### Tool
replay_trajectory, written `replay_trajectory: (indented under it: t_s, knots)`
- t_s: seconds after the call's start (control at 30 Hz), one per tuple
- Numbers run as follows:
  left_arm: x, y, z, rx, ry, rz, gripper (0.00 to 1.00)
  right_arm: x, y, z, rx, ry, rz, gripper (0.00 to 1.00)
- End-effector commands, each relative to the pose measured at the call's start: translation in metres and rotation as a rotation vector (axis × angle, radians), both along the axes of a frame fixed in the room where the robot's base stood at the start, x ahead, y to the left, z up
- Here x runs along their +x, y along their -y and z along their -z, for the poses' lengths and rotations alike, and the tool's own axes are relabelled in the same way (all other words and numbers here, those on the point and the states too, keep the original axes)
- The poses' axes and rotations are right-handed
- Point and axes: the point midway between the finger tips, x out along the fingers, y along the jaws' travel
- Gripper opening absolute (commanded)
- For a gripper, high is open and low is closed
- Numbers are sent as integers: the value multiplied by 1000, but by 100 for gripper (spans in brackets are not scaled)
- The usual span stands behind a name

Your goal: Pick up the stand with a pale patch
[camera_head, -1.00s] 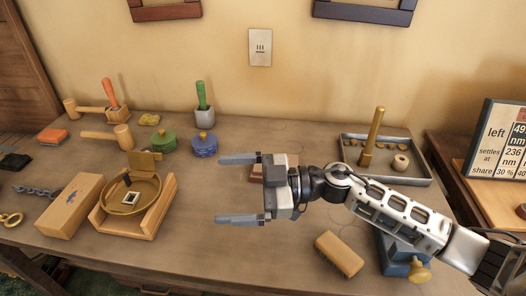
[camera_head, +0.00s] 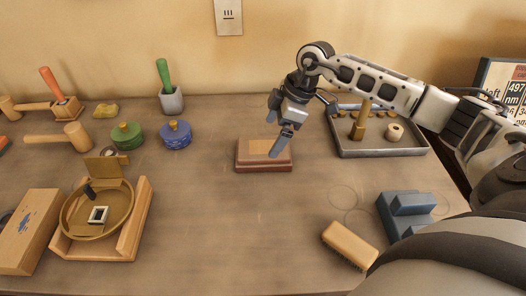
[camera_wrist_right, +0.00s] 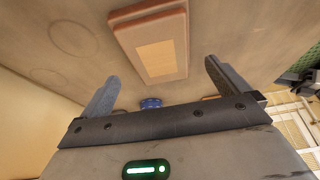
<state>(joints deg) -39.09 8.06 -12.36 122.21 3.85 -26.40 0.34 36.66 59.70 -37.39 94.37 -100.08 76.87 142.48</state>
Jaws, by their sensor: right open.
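The stand (camera_head: 246,158) is a low reddish-brown block with a pale tan patch (camera_head: 260,146) on its top. It lies on the table in the middle of the head view. In the right wrist view the stand (camera_wrist_right: 126,30) is at the top centre, with its pale patch (camera_wrist_right: 157,57) facing the camera. My right gripper (camera_head: 273,139) is open and points down over the stand, one finger overlapping its right part in the head view. In the wrist view nothing is between its fingers (camera_wrist_right: 161,72); contact cannot be told. My left gripper is not in view.
A grey tray (camera_head: 384,153) with a brass post stands to the right. Blue (camera_head: 175,136) and green (camera_head: 127,137) pots stand left. A wooden cradle (camera_head: 127,240) holds a brass dish. The front middle is clear.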

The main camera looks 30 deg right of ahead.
Motion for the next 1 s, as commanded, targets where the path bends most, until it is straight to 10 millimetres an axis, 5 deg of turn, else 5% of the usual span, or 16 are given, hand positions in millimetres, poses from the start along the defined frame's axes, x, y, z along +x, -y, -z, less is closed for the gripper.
replay_trajectory:
  t_s: [0.53,0.83,1.0]
  knots:
    - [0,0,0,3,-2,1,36,13,-22,55,2,-1,-1,100]
    - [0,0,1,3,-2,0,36,15,-23,60,0,1,-2,100]
    - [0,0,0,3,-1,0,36,15,-23,59,0,1,-2,55]
